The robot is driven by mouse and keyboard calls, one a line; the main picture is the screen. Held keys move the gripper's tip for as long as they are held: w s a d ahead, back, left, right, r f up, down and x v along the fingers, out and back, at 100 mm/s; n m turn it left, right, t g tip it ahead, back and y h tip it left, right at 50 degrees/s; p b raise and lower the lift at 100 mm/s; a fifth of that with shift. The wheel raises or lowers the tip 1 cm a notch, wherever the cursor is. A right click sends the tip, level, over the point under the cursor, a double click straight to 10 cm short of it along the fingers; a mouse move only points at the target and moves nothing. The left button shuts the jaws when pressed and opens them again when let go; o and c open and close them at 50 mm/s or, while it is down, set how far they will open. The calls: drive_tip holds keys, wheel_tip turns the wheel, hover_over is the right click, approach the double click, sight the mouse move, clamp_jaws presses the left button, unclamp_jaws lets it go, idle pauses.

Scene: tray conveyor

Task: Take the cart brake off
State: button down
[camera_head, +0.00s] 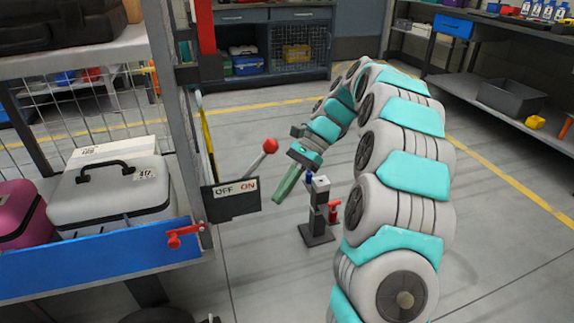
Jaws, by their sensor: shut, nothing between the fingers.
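The cart (110,250) stands at the left, with a blue front board. A brake lever with a red ball knob (270,146) and a grey rod rises from a dark plate (232,200) at the cart's right side. The plate reads OFF on the left and ON on the right. The lever leans to the right, toward the ON side. My gripper (284,188), with green fingers, points down and is shut and empty. It is to the right of and below the red knob, apart from it in the picture.
A small dark stand (318,222) with a red part is on the floor just right of my gripper. A red handle (185,235) is on the cart's corner. Cases (110,190) lie on the cart. Shelving (500,80) is at the right.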

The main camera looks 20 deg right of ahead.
wheel_tip(320, 180, down, 4)
drive_tip(key=s+d+m+t+y+b, duration=0.1)
drive_tip(key=s+m+t+y+b, duration=0.2)
drive_tip(key=y, duration=0.5)
drive_tip(key=w+d+r+m+t+y+b, duration=0.1)
drive_tip(key=w+d+m+t+y+b, duration=0.1)
drive_tip(key=d+m+t, duration=0.9)
drive_tip(key=w+d+t+y, duration=0.1)
drive_tip(key=t+y, duration=0.1)
drive_tip(key=t, duration=0.1)
drive_tip(key=shift+w+d+b, duration=0.3)
drive_tip(key=shift+b, duration=0.1)
drive_tip(key=b+x, duration=0.1)
drive_tip(key=x, duration=1.3)
drive_tip(key=shift+a+r, duration=0.1)
